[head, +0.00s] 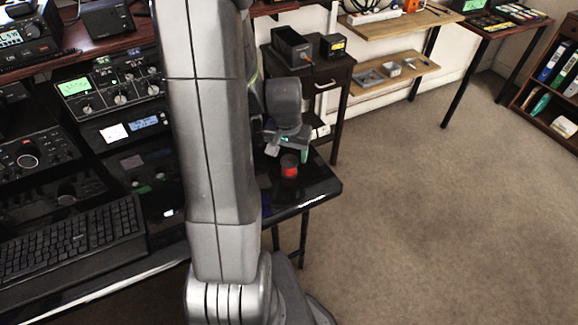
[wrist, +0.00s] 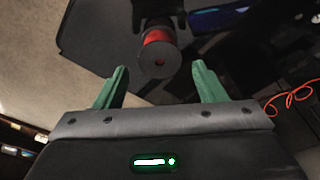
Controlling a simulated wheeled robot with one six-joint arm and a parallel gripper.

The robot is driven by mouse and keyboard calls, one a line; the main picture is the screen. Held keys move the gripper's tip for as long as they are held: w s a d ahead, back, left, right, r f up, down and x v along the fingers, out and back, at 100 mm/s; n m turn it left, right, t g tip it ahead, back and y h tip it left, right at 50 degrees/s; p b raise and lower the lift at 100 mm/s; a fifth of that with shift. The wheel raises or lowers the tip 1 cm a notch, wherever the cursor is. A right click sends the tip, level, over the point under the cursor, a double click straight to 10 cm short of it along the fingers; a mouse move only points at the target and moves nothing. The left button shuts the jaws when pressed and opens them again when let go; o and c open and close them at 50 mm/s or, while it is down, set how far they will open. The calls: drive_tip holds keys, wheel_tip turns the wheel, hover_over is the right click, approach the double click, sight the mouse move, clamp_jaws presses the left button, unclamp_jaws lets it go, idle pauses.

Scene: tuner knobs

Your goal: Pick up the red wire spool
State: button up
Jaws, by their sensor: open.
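The red wire spool (head: 289,171) stands on the right end of the black desk (head: 322,187) in the head view, a red band with dark flanges. In the wrist view the spool (wrist: 159,50) is ahead of and between the two green fingertips, apart from them. My gripper (head: 290,146) is above the spool and close to it in the head view. In the wrist view my gripper (wrist: 161,80) is open with nothing between its fingers. Part of the desk is hidden behind my arm.
A keyboard (head: 70,240) and radio units (head: 105,90) fill the desk's left side. A small dark cabinet (head: 335,82) stands behind the desk. Wooden shelves (head: 395,80) are along the wall. Carpet floor (head: 450,210) at right is clear. An orange cable (wrist: 292,97) shows in the wrist view.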

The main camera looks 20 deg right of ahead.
sight(289, 161)
drive_tip(key=shift+w+d+f, duration=0.1)
drive_tip(key=shift+f, duration=2.05)
drive_tip(key=c, duration=0.9)
drive_tip(key=shift+r, duration=0.1)
drive_tip(key=shift+c, duration=0.2)
